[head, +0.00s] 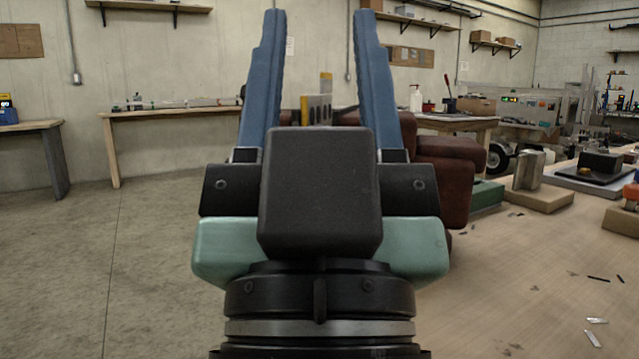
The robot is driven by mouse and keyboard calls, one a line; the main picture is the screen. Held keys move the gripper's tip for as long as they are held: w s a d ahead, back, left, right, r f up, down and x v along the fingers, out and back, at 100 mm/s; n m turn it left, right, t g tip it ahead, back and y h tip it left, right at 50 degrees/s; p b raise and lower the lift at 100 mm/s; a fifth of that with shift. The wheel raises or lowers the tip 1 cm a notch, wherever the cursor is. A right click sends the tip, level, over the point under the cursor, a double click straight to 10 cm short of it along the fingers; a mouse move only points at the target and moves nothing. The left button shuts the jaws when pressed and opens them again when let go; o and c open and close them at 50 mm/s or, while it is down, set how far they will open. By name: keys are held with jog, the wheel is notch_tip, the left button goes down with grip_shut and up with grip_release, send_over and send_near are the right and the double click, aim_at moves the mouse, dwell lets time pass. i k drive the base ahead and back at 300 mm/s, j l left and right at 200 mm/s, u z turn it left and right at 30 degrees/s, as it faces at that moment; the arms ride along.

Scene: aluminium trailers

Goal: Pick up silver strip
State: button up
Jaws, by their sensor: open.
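My gripper (321,16) fills the middle of the head view. Its two blue fingers point up and stand wide apart with nothing held between them. Small silver strips lie on the wooden table top at the lower right: one silver strip (597,320) and, just below it, another strip (593,339). They are small, and I cannot tell which one the task names. My gripper is well to the left of both strips and apart from them. My gripper's body hides part of the scene behind it.
The wooden table top (500,265) spreads across the right, with a few thin dark pieces (598,279) on it. A brown leather seat (448,170) is behind my gripper. The concrete floor (60,260) at left is clear.

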aim_at(325, 78)
jog(key=k+z, duration=0.25)
jog(key=k, duration=0.2)
jog(key=k+z, duration=0.25)
jog(key=k, duration=0.2)
